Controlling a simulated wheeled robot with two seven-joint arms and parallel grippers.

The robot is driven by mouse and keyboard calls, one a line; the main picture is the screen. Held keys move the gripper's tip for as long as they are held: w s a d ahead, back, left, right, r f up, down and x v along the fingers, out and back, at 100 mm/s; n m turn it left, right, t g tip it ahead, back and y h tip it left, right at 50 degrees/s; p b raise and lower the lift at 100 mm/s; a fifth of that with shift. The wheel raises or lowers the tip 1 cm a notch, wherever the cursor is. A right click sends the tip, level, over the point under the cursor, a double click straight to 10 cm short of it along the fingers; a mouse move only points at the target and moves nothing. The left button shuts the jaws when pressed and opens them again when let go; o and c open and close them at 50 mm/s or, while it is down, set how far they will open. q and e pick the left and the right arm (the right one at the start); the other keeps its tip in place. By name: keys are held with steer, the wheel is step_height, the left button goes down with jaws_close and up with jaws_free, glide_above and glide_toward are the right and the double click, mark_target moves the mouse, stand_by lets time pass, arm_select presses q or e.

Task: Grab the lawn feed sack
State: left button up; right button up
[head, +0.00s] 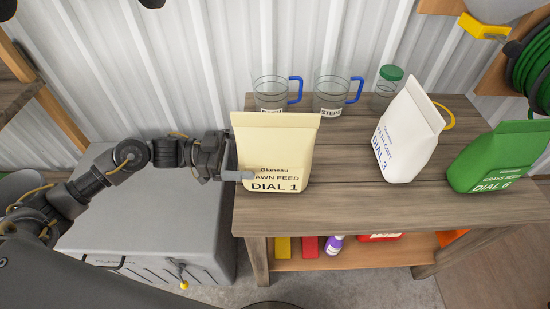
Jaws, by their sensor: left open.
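The lawn feed sack (275,148) is cream-coloured and stands upright near the left end of the wooden workbench. Its front reads "LAWN FEED" and "DIAL 1". My left gripper (230,164) comes in from the left and is open at the sack's left side. One finger shows in front of the sack's left edge, over the start of its label. The other finger is not clearly visible, and I cannot tell whether either touches the sack. My right gripper is not in view.
A white sack (408,133) and a green sack (497,160) stand to the right on the workbench (350,195). Two clear jugs, one here (331,97), and a green-lidded jar (386,88) stand behind. A grey chest (160,225) is left of the bench.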

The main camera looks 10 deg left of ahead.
mark_target(262, 152)
arm_select(q)
steer(key=d, duration=0.2)
steer(key=w+d, duration=0.1)
steer(key=d, duration=0.1)
steer(key=shift+p, duration=0.3)
steer(key=c, duration=1.8)
steer(key=shift+w+a+r, duration=0.1)
steer(key=shift+r, duration=0.1)
steer(key=shift+c, duration=0.7)
steer(key=shift+r, duration=0.15)
